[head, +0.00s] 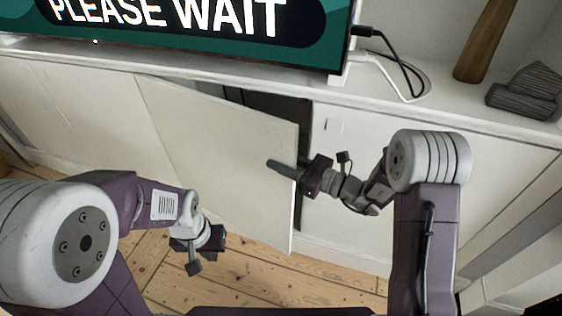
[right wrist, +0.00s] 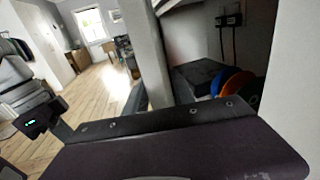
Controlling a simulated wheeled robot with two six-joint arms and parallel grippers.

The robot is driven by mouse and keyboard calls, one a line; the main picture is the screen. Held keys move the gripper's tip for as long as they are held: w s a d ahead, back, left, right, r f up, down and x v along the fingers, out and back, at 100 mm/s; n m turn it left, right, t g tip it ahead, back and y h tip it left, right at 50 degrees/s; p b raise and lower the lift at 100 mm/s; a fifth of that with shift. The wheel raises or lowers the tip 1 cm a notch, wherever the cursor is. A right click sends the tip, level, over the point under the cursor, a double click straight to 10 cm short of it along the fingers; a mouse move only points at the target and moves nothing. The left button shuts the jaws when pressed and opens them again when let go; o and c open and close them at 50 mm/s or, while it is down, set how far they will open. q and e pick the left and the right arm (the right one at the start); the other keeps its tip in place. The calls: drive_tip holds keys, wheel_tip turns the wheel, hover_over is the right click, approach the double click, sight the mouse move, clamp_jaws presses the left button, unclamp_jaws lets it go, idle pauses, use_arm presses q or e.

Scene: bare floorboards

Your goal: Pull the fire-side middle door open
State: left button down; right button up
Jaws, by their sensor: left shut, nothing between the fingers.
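A white cabinet door (head: 225,150) stands partly open in the head view, its free edge swung out towards me and its left edge at the cabinet front. A dark gap shows behind it. My right gripper (head: 286,170) is at the door's free edge, with a finger across its front face; a second finger is not clearly visible. In the right wrist view the door's edge (right wrist: 148,50) stands upright just beyond the dark gripper body. Whether the right fingers press on the door cannot be told. My left gripper (head: 205,255) is shut and empty, low over the floor.
A closed white door panel (head: 350,200) lies to the right. A screen (head: 190,30) and cables (head: 400,70) are on the cabinet top, with dark logs (head: 525,90) at right. Coloured discs (right wrist: 232,82) and a dark box (right wrist: 195,75) show inside the cabinet. Floorboards (head: 260,280) below look clear.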

clamp_jaws()
idle(1.2)
